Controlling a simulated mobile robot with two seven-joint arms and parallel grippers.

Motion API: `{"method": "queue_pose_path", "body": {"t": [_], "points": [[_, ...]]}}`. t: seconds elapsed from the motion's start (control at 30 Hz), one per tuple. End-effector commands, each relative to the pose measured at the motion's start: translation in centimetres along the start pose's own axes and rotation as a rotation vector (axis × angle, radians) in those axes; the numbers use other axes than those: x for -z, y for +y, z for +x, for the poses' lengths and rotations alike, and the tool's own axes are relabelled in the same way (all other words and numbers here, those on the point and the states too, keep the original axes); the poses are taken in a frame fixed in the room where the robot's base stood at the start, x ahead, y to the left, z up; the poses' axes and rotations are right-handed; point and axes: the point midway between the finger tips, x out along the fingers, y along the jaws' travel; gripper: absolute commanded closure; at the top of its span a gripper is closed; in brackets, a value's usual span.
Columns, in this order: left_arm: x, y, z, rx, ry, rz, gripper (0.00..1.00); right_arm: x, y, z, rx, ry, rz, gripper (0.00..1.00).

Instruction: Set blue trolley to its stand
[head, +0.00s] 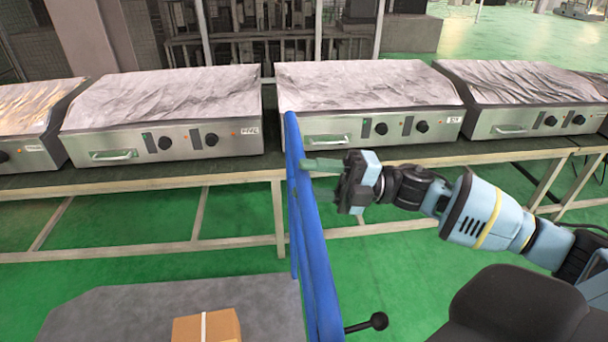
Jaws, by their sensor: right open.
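The blue trolley shows as an upright blue tubular handle frame (321,265) and a flat grey platform (255,297) at the lower left. My right gripper (322,166) comes in from the right and is open. Its fingers point left at the upper part of the blue frame. One finger overlaps the frame in the picture; I cannot tell whether it touches. My left gripper is not in view. I cannot make out the trolley's stand.
A cardboard box (207,327) sits on the platform. A long bench (160,176) with several metal heating units, such as this one (370,102), runs across behind the frame. Green floor (400,250) is open between trolley and bench. A black knob on a rod (378,321) sticks out right of the frame.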

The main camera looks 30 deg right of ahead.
Motion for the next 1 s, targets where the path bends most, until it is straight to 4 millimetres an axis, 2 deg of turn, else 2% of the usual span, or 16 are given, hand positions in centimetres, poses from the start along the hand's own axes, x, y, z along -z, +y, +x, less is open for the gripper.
{"method": "queue_pose_path", "body": {"t": [0.2, 0.5, 0.83, 1.0], "points": [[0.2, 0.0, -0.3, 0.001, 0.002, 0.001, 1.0, 0.0, 0.1, 1.5, -0.001, 0.0, -0.003, 0.56], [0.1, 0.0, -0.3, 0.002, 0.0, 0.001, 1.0, 0.0, 0.0, 1.7, 0.001, -0.001, 0.0, 0.56], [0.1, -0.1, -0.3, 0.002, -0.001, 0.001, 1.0, 0.0, 0.0, 1.6, 0.001, -0.001, -0.001, 0.98], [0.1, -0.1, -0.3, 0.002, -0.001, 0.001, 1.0, 0.0, 0.0, 1.6, 0.001, 0.0, -0.001, 1.0]]}}
